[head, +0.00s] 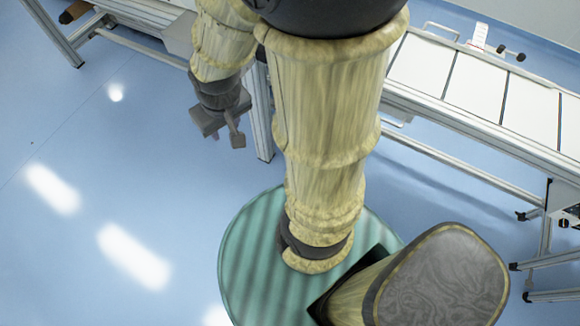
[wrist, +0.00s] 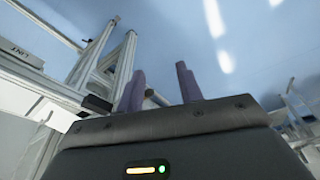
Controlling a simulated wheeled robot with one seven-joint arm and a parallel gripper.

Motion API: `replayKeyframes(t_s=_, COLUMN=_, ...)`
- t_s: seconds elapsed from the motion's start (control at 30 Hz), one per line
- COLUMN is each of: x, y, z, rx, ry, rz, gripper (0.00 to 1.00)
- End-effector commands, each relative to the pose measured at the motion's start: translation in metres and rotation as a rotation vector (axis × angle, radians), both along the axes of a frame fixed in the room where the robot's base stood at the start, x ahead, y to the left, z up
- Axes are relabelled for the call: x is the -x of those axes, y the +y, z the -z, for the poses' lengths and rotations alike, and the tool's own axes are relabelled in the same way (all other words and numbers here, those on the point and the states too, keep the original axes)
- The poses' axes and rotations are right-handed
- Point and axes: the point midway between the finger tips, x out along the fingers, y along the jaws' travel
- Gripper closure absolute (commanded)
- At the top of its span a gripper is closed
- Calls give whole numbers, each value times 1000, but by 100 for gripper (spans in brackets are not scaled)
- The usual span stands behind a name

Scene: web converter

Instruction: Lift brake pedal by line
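My gripper (head: 222,128) hangs at the upper left of the head view, pointing down, beside the white machine frame. Its two fingers are apart with nothing between them. In the wrist view my gripper (wrist: 160,88) shows two purple fingers spread apart, with floor and a metal frame behind. I cannot pick out the brake pedal for certain in either view. A small dark block (wrist: 97,104) sits by the frame to the left of the fingers in the wrist view; I cannot tell what it is.
A long white machine bed (head: 470,85) on metal legs runs along the right. Another metal frame (head: 55,35) stands at the upper left. Black feet or fittings (head: 515,266) show at the lower right. The blue floor (head: 90,190) is open on the left.

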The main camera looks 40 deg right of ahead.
Motion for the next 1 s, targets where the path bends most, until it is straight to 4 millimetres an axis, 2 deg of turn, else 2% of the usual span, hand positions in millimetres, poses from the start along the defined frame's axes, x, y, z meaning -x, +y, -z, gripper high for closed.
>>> replayKeyframes(t_s=0.03, x=0, y=0, z=0, rx=0, ry=0, rz=0, gripper=62)
replayKeyframes(t_s=0.13, x=-2, y=0, z=3, rx=-2, ry=-4, rz=3, gripper=42)
replayKeyframes(t_s=0.17, x=-4, y=0, z=6, rx=-2, ry=-7, rz=6, gripper=38)
replayKeyframes(t_s=0.27, x=-18, y=0, z=22, rx=-11, ry=-28, rz=23, gripper=38)
replayKeyframes(t_s=0.37, x=-42, y=-3, z=49, rx=-23, ry=-70, rz=57, gripper=38)
replayKeyframes(t_s=0.67, x=-145, y=-22, z=159, rx=-52, ry=-262, rz=211, gripper=38)
replayKeyframes(t_s=0.8, x=-187, y=-38, z=214, rx=-50, ry=-355, rz=291, gripper=38)
replayKeyframes(t_s=1.0, x=-238, y=-68, z=298, rx=-25, ry=-483, rz=409, gripper=38)
